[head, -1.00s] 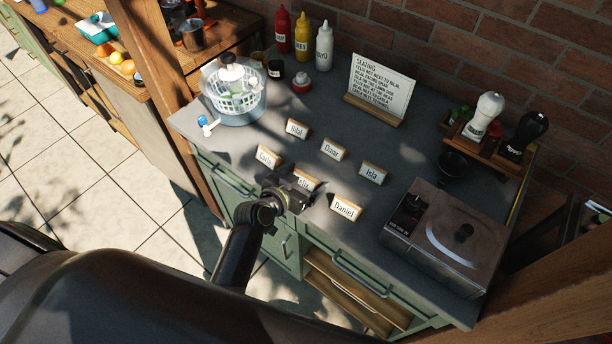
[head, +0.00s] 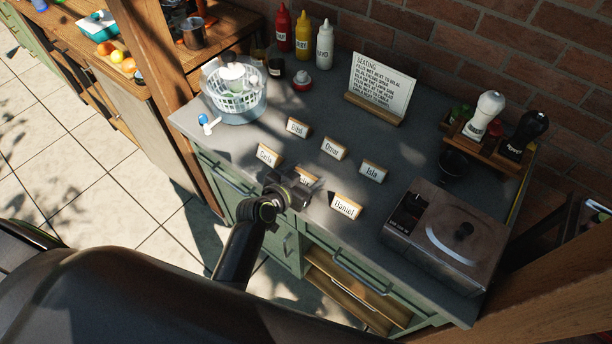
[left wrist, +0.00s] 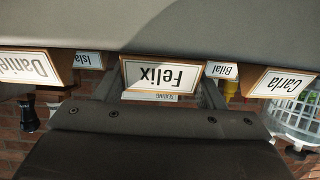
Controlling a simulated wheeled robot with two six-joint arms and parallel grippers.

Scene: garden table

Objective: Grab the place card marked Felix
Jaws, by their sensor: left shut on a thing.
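The Felix place card (left wrist: 160,76) is a white card in a wooden holder, seen upside down between my fingers in the left wrist view. In the head view the Felix card (head: 306,176) is partly hidden behind my left gripper (head: 297,190). My left gripper is shut on it, at the front row of cards on the grey counter (head: 240,150). The Felix card stands between the Carla card (head: 267,156) and the Daniel card (head: 344,206). My right gripper is not in view.
Behind stand the Bilal (head: 297,128), Omar (head: 333,148) and Isla (head: 372,172) cards. A seating sign (head: 382,84) stands at the back. A salad spinner (head: 234,92) is at the left, a metal box (head: 447,238) at the right.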

